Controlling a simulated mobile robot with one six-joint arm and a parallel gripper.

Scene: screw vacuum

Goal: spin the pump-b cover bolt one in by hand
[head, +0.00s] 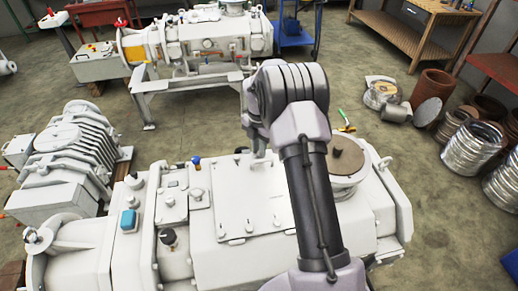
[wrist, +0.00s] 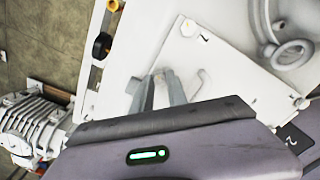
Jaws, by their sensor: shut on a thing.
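The pump-b cover (head: 238,205) is a pale flat plate on top of the large white pump in front of me. It also shows in the wrist view (wrist: 190,62), with small dark number marks near its corners. My gripper (head: 258,153) points down at the cover's far edge in the head view. In the wrist view its two grey fingers (wrist: 160,78) come close together over the plate. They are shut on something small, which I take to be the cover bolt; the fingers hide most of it. I cannot tell how deep it sits.
A round brown-topped flange (head: 338,158) rises right of my arm. A ring-shaped fitting (wrist: 290,53) lies right of the cover in the wrist view.

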